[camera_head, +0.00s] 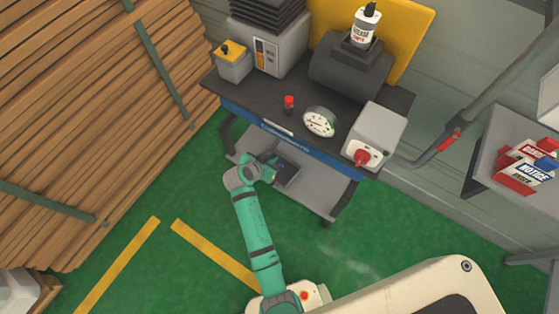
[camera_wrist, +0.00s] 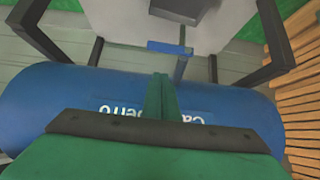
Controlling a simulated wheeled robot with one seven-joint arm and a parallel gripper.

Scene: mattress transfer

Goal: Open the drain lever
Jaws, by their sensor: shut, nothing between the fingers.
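In the wrist view, a small blue lever (camera_wrist: 168,47) sits on a thin grey stem beyond the blue tank (camera_wrist: 240,112). It appears to be the drain lever, set crosswise to the stem. My gripper (camera_wrist: 160,80) is shut and empty, its green fingers in front of the tank and pointing toward the lever. In the picture, the fingertips are just short of the lever; I cannot tell whether they touch it. In the head view, my green arm reaches to the cart's front, and the drain lever cannot be made out there.
The cart's dark top (camera_head: 262,101) carries a white gauge (camera_head: 320,122), a red knob (camera_head: 289,102) and a grey switch box (camera_head: 378,133). Dark frame legs (camera_wrist: 275,35) flank the lever. Stacked planks (camera_head: 80,110) stand left.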

